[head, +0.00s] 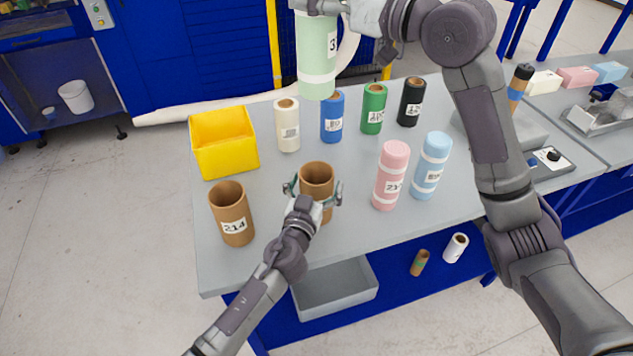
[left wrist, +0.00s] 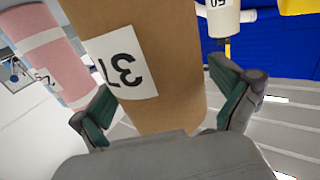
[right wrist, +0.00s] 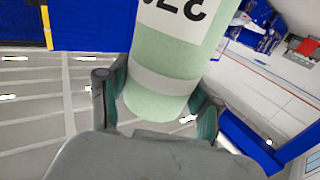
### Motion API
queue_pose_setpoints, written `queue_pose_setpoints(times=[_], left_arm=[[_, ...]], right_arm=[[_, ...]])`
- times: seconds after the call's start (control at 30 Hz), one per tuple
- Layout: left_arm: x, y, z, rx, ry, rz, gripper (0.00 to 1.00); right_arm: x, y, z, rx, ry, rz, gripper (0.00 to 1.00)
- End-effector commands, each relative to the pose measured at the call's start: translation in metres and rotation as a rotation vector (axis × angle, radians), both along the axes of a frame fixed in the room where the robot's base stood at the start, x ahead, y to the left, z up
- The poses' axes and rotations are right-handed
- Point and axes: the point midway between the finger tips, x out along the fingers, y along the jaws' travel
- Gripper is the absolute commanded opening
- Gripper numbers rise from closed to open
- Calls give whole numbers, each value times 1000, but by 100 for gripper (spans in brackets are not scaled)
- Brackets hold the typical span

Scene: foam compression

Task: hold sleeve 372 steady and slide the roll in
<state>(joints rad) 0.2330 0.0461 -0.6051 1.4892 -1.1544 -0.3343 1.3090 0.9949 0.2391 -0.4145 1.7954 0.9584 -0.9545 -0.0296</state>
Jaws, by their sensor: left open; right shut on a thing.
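Sleeve 372 is an open brown cardboard tube (head: 317,173) standing upright near the table's front edge; its label, partly showing "37", faces the left wrist view (left wrist: 188,75). My left gripper (head: 314,190) is open, with one finger on each side of the sleeve. A pale green foam roll (head: 317,70) with white bands and a label starting with "3" is upright in my right gripper (head: 325,8), high above the back of the table. The right wrist view shows that roll (right wrist: 160,95) between the two fingers. The roll is clear of the sleeve.
Brown sleeve 214 (head: 231,214) stands left of sleeve 372. Pink (head: 392,172) and light blue (head: 432,163) rolls stand to its right. Cream (head: 287,125), blue (head: 332,118), green (head: 373,110) and black (head: 411,103) rolls stand behind, with a yellow bin (head: 224,143) at the back left.

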Motion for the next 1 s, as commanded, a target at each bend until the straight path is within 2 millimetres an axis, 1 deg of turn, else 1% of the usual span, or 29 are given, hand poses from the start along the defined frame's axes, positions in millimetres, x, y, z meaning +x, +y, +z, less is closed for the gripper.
queue_pose_setpoints(times=[0.1,0.13,0.43,0.47,0.57,0.67,0.8,0.9,1.0], left_arm=[[0,0,0,0,0,0,100],[0,0,0,0,0,0,97],[0,0,0,-1,0,0,47],[0,0,0,-1,0,0,43],[0,0,0,0,0,0,43],[0,0,0,0,0,0,43],[0,0,0,0,0,0,43],[0,0,0,0,0,0,43],[0,0,0,0,0,0,43]], right_arm=[[0,0,0,1,-1,0,20],[0,0,0,1,-1,0,20],[0,0,0,1,-1,0,20],[0,0,0,1,-1,0,20],[1,0,-4,0,1,0,20],[3,0,-24,1,6,2,20],[4,0,-71,1,6,3,20],[3,0,-101,5,4,1,20],[1,-1,-122,5,0,-2,20]])
